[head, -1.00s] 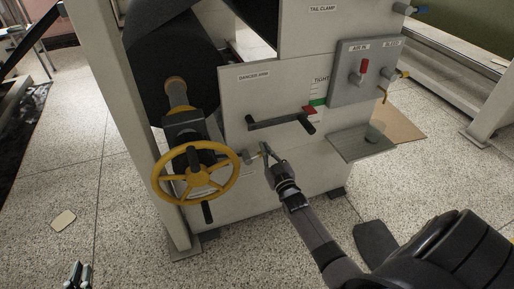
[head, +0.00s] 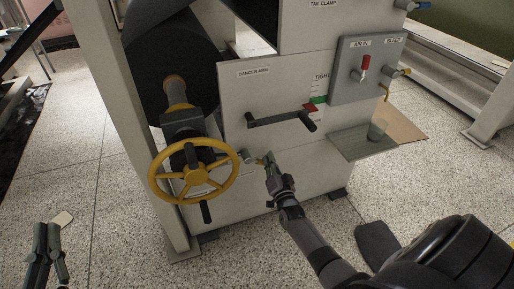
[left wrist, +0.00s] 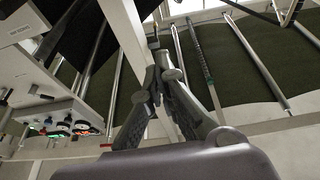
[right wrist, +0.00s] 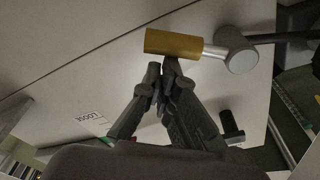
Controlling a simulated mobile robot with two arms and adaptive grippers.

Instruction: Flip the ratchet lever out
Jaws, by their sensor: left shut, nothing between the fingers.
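The likely ratchet lever is a short metal arm with a brass-coloured grip (head: 260,160), right of the yellow handwheel (head: 160,180) on the pale machine panel. In the right wrist view the brass grip (right wrist: 174,43) shows whole, on a steel shaft from a round metal hub (right wrist: 241,62). My right gripper (head: 268,159) is at the grip. In the right wrist view its fingertips (right wrist: 164,68) are together just below the grip; I cannot tell whether they touch it. My left gripper (head: 47,227) is shut and empty at lower left, away from the machine.
A black dancer arm (head: 280,119) sticks out above the lever. A small shelf (head: 350,148) and a grey valve panel (head: 345,90) are on the right. A pale frame post (head: 130,150) stands left, behind the handwheel. The floor at lower left is mostly open.

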